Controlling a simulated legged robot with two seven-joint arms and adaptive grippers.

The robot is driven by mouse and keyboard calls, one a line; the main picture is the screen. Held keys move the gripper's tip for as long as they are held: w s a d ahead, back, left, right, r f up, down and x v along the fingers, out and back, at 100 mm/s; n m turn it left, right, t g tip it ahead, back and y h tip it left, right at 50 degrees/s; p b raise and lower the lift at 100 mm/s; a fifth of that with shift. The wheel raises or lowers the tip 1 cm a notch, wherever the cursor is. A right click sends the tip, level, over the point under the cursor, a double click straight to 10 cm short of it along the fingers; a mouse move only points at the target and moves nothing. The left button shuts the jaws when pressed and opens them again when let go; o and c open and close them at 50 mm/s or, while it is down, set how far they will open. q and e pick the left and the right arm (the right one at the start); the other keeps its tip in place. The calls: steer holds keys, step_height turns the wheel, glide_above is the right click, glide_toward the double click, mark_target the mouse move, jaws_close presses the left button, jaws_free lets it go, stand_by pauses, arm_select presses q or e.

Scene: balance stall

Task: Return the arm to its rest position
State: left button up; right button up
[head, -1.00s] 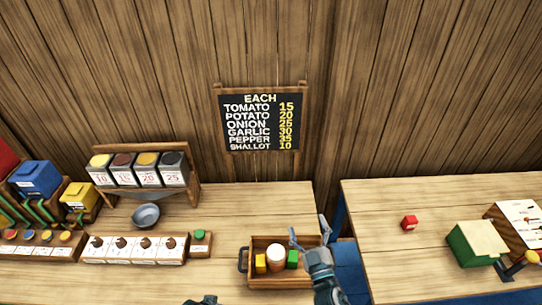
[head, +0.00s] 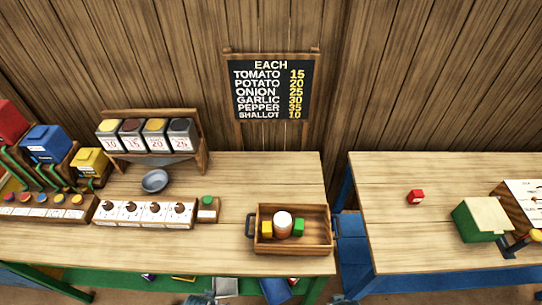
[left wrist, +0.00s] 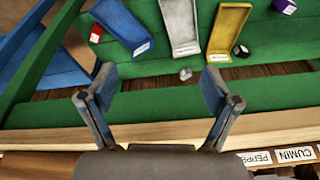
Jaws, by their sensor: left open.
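My left gripper (left wrist: 158,92) is open and empty in the left wrist view, with its two fingers spread above a green slatted frame (left wrist: 60,112). In the head view only a dark bit of my left arm (head: 200,299) shows at the bottom edge. A small part of my right arm (head: 343,300) shows at the bottom edge, right of the middle; its fingers cannot be made out.
The left wrist view shows blue (left wrist: 122,25), grey (left wrist: 181,27) and yellow (left wrist: 229,30) chutes and small cubes. On the table stand a bin rack (head: 155,160), a grey bowl (head: 154,181) and a knobbed row (head: 145,213).

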arm_select(q)
steer(key=s+a+f+g+b, duration=0.1)
steer(key=s+f, duration=0.1)
steer(key=f, duration=0.8)
steer(key=s+a+f+b, duration=0.1)
steer(key=s+f, duration=0.1)
steer(key=f, duration=0.9)
arm_select(e)
steer(key=s+f+g, duration=0.1)
steer(key=s+f, duration=0.1)
steer(key=f, duration=0.8)
steer(key=s+f, duration=0.2)
steer(key=f, duration=0.8)
arm_select(q)
steer(key=s+a+f+g+b, duration=0.1)
steer(key=s+a+f, duration=0.1)
steer(key=s+f, duration=1.3)
steer(key=shift+s+a+f, duration=0.25)
steer(key=shift+s+a, duration=0.05)
steer(key=shift+s, duration=0.6)
arm_select(e)
steer(key=s+d+f+g, duration=0.1)
steer(key=s+d+f, duration=0.1)
steer(key=s+f, duration=1.4)
steer(key=shift+s, duration=0.35)
arm_select(q)
steer(key=shift+d+r, duration=0.1)
steer(key=shift+d, duration=0.2)
arm_select(e)
steer(key=shift+d, duration=0.4)
